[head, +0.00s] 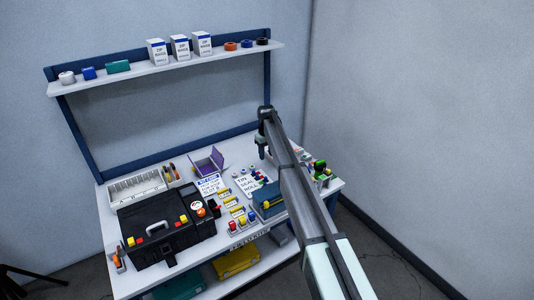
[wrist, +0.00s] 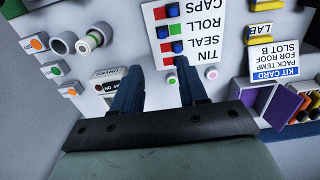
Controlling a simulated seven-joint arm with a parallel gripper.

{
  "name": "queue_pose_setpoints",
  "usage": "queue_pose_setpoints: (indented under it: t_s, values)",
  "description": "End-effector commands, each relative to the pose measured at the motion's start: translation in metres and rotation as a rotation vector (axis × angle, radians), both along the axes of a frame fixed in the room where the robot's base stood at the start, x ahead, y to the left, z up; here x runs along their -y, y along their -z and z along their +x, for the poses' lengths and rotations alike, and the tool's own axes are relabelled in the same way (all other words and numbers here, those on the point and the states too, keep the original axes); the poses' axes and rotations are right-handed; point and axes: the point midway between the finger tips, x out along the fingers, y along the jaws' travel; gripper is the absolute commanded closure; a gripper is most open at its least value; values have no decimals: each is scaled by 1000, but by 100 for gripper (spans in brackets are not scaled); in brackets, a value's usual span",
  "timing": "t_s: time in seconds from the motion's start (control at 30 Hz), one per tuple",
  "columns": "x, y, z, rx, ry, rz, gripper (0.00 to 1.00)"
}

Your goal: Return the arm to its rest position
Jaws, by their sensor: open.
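My gripper (wrist: 155,85) is in the wrist view with its two dark blue fingers apart and nothing between them. It points down over the white worktop, near the sign reading TIN, SEAL, ROLL, CAPS (wrist: 200,30). In the head view my gripper (head: 262,152) hangs above the back right part of the workbench (head: 150,262), apart from the things on it. My arm reaches in from the lower right and hides part of the bench's right side.
A black case (head: 160,228) stands at the bench's left front. A purple open box (head: 207,163), a kit card (head: 208,185) and a blue box (head: 268,200) stand nearby. A shelf (head: 130,82) with white boxes runs above. Small items crowd the bench's right end.

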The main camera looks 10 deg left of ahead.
Motion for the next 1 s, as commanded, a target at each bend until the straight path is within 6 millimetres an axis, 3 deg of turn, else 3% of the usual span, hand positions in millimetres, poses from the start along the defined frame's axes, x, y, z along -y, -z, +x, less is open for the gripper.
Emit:
queue_pose_setpoints:
  t_s: [0.13,0.23,0.5,0.7,0.8,1.0]
  values:
    - [15,-1,5,8,12,-6,57]
    - [49,-2,17,28,41,-20,57]
    - [197,-12,55,107,158,-92,57]
    - [289,-18,67,150,227,-143,57]
    - [329,-10,60,159,259,-165,57]
    - [345,53,10,107,293,-167,57]
